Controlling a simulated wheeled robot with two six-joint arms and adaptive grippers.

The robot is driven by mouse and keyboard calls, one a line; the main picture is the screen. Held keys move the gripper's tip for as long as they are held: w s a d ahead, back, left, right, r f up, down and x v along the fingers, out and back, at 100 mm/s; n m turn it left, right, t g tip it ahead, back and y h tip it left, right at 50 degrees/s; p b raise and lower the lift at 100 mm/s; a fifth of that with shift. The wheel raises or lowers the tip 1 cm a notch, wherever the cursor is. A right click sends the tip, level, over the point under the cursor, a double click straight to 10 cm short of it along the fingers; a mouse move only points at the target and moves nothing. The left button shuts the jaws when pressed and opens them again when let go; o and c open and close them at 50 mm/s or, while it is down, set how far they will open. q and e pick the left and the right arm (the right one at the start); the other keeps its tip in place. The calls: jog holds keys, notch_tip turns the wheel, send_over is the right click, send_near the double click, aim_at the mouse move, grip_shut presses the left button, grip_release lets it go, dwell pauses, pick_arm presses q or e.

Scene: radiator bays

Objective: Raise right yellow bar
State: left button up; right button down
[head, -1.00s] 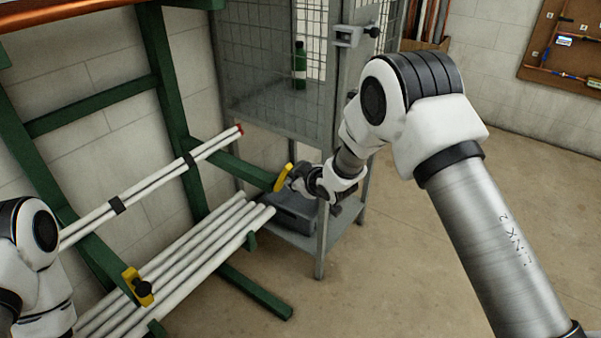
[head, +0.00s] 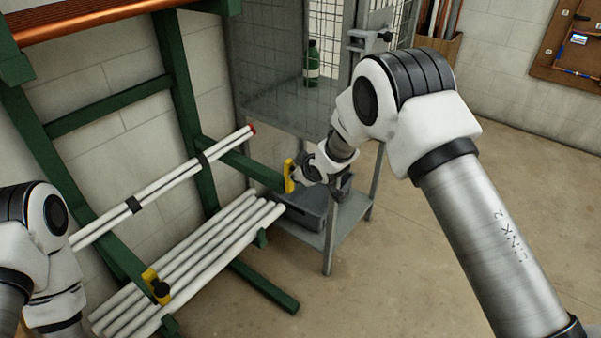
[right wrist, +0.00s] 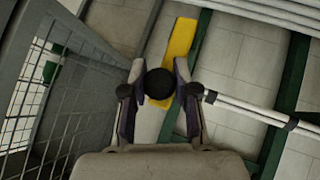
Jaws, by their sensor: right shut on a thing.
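The right yellow bar (head: 289,176) stands nearly upright at the front end of a green rack arm (head: 255,167). In the right wrist view the yellow bar (right wrist: 181,40) runs up from behind a round black knob (right wrist: 160,83). My right gripper (right wrist: 160,90) is shut on this knob, a finger on each side. In the head view the right gripper (head: 303,175) is partly hidden by its own wrist. A left yellow bar (head: 152,284) with a black knob sits on another green arm. My left gripper is outside the picture; only its arm shows.
White pipes (head: 165,187) strapped together lie across the green arms, with several more (head: 200,258) below. A grey mesh cabinet (head: 285,112) stands close beside my right gripper, with a grey bin (head: 305,212) low down. Floor at right is clear.

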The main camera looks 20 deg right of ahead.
jog(key=shift+w+r, duration=0.25)
jog(key=shift+r, duration=0.15)
jog(key=c, duration=0.9)
grip_release()
jog(key=shift+o, duration=0.2)
jog(key=shift+a+f, duration=0.2)
jog(key=shift+a, duration=0.05)
jog(key=shift+s, duration=0.1)
jog(key=v, duration=1.2)
jog(key=shift+d+f, duration=0.1)
